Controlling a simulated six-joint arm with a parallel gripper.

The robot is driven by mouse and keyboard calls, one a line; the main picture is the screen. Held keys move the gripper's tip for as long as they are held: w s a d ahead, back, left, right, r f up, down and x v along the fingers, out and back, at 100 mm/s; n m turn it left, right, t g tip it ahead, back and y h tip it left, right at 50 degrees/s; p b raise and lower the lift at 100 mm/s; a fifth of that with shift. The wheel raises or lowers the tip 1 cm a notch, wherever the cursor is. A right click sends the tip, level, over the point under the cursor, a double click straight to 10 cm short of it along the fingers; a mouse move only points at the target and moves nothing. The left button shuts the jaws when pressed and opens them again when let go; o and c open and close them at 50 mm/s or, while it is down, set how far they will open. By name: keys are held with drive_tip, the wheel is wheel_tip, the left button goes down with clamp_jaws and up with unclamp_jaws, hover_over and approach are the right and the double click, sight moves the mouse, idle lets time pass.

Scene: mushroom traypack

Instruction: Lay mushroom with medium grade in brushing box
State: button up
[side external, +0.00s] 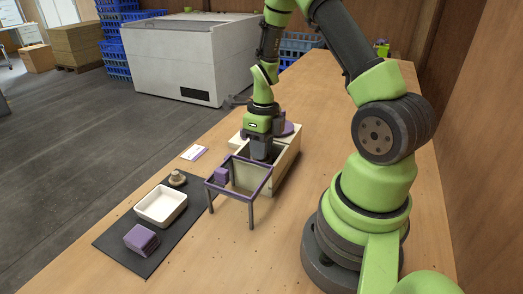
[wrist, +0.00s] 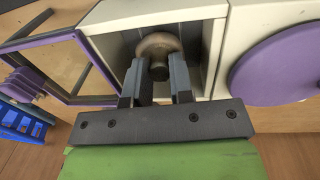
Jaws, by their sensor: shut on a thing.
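My gripper (wrist: 156,78) is shut on a brown mushroom (wrist: 158,44) in the wrist view, with the cap beyond the fingertips and the stem toward me. The gripper and mushroom are at the opening of a cream box (wrist: 218,40), between its walls. In the side external view my gripper (side external: 260,155) reaches down into this cream box (side external: 284,164), and the mushroom is hidden there. I cannot tell whether the mushroom touches the box floor. Another mushroom (side external: 177,178) sits on the dark mat by the white tray.
A purple-topped frame on legs (side external: 239,196) stands against the box's near end. A purple disc (wrist: 285,55) lies on the cream unit beside the box. The dark mat (side external: 112,238) holds a white tray (side external: 148,216) and a purple block (side external: 141,239).

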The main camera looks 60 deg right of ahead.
drive_tip(key=shift+f, duration=0.5)
drive_tip(key=o, duration=0.7)
drive_tip(key=shift+f, duration=0.1)
